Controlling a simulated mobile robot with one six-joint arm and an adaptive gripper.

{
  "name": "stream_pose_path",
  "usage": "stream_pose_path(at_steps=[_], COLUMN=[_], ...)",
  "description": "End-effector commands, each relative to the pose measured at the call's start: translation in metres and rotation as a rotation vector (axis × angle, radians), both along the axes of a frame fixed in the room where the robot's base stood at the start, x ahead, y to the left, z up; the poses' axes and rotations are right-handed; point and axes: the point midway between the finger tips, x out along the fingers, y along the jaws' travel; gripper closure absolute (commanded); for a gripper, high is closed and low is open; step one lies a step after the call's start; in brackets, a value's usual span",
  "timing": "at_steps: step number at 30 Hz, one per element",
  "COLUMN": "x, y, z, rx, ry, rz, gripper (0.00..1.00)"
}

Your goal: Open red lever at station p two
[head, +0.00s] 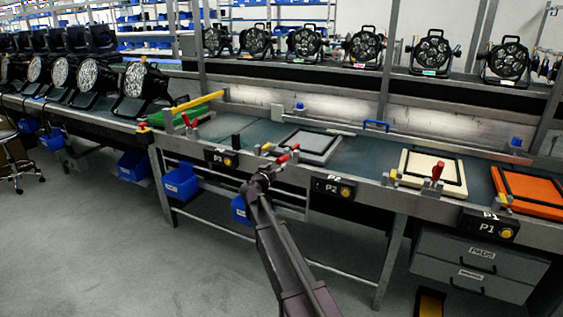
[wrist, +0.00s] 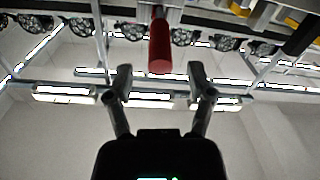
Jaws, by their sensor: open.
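The station P2 label box (head: 333,188) is on the front rail of the bench, with a yellow button on it. A red lever (head: 284,158) lies tilted just left of it, at the bench edge. My gripper (head: 270,172) is right beside this lever. In the wrist view a red cylindrical handle (wrist: 160,45) points toward the camera, between and just beyond the fingertips of my gripper (wrist: 160,78). The fingers are apart and I see no contact with the handle. In the head view the fingers are small and partly merged with the lever.
A grey framed panel (head: 312,146) lies behind P2. Station P1 (head: 487,227) is at the right, with an orange panel (head: 530,190); another red lever (head: 437,171) stands by a cream panel (head: 433,173). Grey drawers (head: 470,262) stand under the bench. The floor at left front is clear.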

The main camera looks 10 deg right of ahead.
Motion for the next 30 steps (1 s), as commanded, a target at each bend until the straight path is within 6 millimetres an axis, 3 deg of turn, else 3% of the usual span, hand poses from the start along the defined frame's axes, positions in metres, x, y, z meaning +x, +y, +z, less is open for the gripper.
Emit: stream_pose_path(at_steps=[9, 24, 26, 30], x=[0.035, 0.042, 0.042, 0.042], y=[-0.023, -0.029, -0.029, -0.03], z=[0.0, 0.0, 0.0, 0.0], rx=[0.0, 0.0, 0.0, 0.0], ry=[0.0, 0.0, 0.0, 0.0], rz=[-0.001, -0.001, -0.001, -0.001], gripper=[0.31, 0.31, 0.42, 0.84])
